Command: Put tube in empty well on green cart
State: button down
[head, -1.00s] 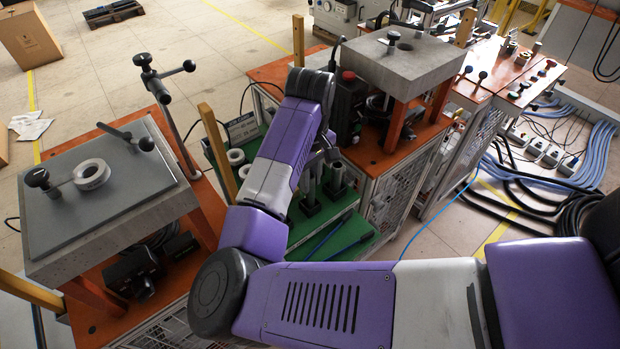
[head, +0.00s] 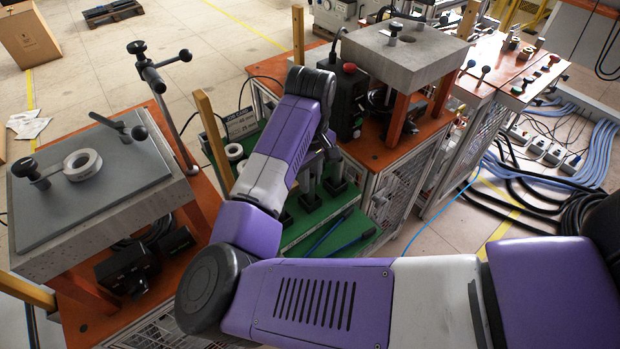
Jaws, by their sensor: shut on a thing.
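The green cart (head: 345,234) stands in the middle between two machines. Grey tubes (head: 338,165) stand upright in dark square wells on it, partly behind my arm. My gripper (head: 322,160) is above the cart, pointing down near these tubes, and is mostly hidden behind my purple and white forearm. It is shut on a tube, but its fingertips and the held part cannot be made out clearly. I cannot tell which well is empty, because my arm covers part of the cart.
A left stand (head: 95,205) has a grey top with a pale ring (head: 82,165) and levers. A grey block machine (head: 405,55) stands right of the cart on an orange table. Yellow posts (head: 214,140) flank the cart. Blue rods (head: 345,240) lie on it. Black cables cover the right floor.

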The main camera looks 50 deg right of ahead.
jog(key=c, duration=1.2)
grip_release()
jog(key=shift+o, duration=0.2)
notch_tip(320, 180, up, 8)
jog(key=b, duration=0.1)
jog(key=shift+f, duration=0.15)
